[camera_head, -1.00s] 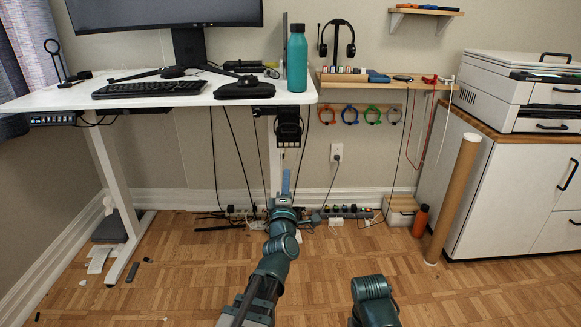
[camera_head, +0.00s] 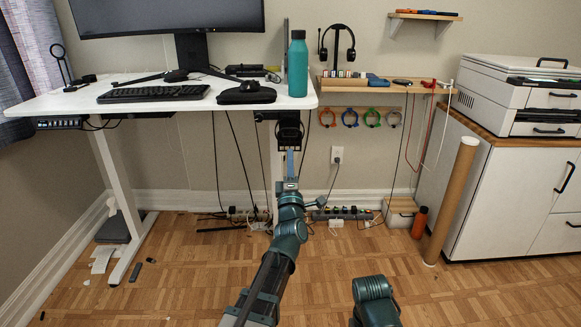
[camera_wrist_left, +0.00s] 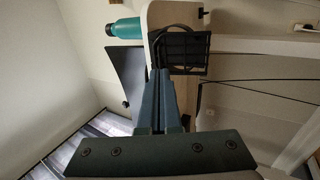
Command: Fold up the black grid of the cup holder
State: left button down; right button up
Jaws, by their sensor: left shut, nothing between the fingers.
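The black cup holder (camera_head: 289,130) is clamped at the right front edge of the white desk and hangs below the desktop. In the left wrist view its black grid (camera_wrist_left: 188,52) shows beside a curved black ring at the desk edge. My left gripper (camera_head: 290,157) points up just below the cup holder, its blue fingers shut and empty. In the left wrist view the fingertips (camera_wrist_left: 160,76) lie close to the grid's edge; I cannot tell whether they touch it. Part of my right arm shows low in the head view, but its gripper is out of sight.
A teal bottle (camera_head: 298,64) stands on the desk (camera_head: 135,99) near its right corner, close above the cup holder. A black case (camera_head: 245,94) lies beside it. Cables hang below the desk. A side shelf (camera_head: 350,84) with colored rings under it is to the right.

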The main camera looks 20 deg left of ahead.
aim_at(290, 129)
pick_arm(q)
jog(key=shift+p+x, duration=0.8)
jog(key=shift+x, duration=1.6)
jog(key=shift+w+a+r+p, duration=0.15)
jog(key=shift+w+r+p, duration=0.4)
jog(key=shift+r+p, duration=0.35)
jog(key=shift+f, duration=0.1)
